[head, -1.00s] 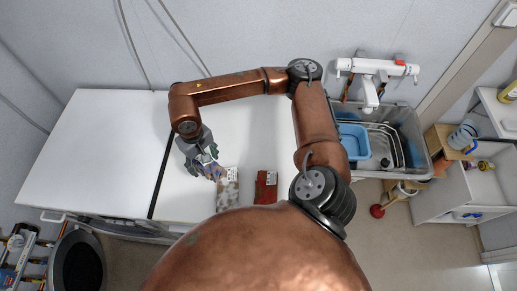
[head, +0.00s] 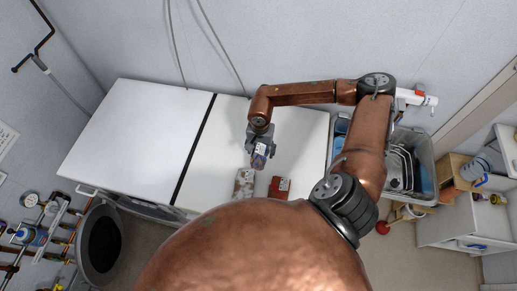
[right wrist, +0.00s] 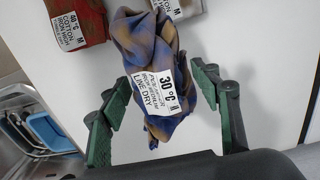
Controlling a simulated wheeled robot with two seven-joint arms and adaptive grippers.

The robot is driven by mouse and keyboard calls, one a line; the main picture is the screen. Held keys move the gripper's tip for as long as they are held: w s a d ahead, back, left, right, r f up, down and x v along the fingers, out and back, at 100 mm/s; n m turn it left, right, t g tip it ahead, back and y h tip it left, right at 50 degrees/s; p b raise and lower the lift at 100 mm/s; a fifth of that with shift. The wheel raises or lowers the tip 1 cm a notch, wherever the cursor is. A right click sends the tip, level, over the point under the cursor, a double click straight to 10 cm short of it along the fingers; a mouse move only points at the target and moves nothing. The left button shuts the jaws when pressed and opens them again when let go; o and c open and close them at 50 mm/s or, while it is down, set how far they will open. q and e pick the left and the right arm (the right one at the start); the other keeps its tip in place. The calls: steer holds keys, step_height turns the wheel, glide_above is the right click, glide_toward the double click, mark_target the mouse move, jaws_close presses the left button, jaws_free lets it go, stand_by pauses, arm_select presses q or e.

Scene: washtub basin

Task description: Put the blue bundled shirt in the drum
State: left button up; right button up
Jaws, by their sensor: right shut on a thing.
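The blue and tan bundled shirt (head: 259,157) has a white label reading "30 °C, line dry" in the right wrist view (right wrist: 150,50). My right gripper (head: 258,149) points down over the white top and is shut on this shirt. In the right wrist view the gripper's green-padded fingers (right wrist: 160,78) stand on either side of the bundle. My left gripper is not in view.
A white and grey bundle (head: 244,183) and a red bundle (head: 279,187) lie near the top's front edge. A grey basin (head: 424,178) with a blue tub and rack stands right. Pipes and gauges (head: 38,232) line the lower left. The left white top (head: 135,140) is clear.

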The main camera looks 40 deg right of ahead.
steer(key=w+f, duration=0.1)
steer(key=f, duration=0.1)
steer(key=w+d+f+p, duration=0.1)
steer(key=w+f, duration=0.1)
steer(key=w+d+f, duration=0.1)
steer(key=f, duration=0.1)
steer(key=shift+w+d, duration=0.25)
steer(key=shift+w, duration=0.05)
step_height(320, 180, down, 3)
steer(key=shift+r+p, duration=0.1)
steer(key=shift+p, duration=0.8)
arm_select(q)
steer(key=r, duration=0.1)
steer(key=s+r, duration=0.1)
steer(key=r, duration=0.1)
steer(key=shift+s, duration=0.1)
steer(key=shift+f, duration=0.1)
arm_select(e)
steer(key=shift+f, duration=0.25)
steer(key=shift+f+b, duration=0.15)
steer(key=shift+b, duration=0.15)
steer(key=o, duration=1.3)
